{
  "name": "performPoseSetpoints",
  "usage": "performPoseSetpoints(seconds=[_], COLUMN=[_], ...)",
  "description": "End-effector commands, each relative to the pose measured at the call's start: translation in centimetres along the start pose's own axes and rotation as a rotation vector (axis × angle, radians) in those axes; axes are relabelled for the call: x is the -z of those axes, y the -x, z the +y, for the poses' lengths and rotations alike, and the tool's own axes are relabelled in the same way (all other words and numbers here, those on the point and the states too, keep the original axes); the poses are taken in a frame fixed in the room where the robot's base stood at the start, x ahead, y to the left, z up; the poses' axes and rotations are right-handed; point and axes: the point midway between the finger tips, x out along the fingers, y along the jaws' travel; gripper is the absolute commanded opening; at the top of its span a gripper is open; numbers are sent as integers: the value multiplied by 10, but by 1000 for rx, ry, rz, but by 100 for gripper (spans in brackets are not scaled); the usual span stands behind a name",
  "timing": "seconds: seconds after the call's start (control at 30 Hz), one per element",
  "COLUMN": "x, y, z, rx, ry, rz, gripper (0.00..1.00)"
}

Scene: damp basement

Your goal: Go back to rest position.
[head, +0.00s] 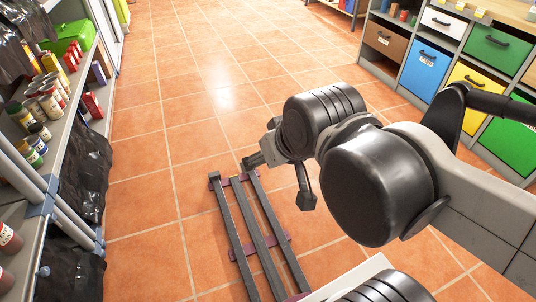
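My gripper (278,181) hangs over the tiled floor in the middle of the head view. Its two dark fingers are spread apart, one to the left and one to the lower right. Nothing shows between them. My arm reaches in from the right edge, with its large black joints in front of the wrist. Part of the gripper's body is hidden behind the wrist joint. The gripper is apart from the shelves on both sides.
A metal shelf (67,140) with cans, jars, boxes and a green case (68,37) lines the left. Black bags (85,180) hang there. A cabinet with coloured drawers (425,67) stands at the right. The orange tiled floor (190,95) between is clear. My rails lie below the gripper.

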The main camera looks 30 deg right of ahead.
Motion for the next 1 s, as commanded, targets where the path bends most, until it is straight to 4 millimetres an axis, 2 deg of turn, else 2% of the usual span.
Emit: performPoseSetpoints(seconds=[0.17,0.33,0.8,1.0], x=[2,13,75,89], y=[2,17,104,124], z=[0,0,0,0], rx=[1,1,2,2], ry=[1,1,1,1], rz=[0,1,1,1], gripper=[70,70,70,70])
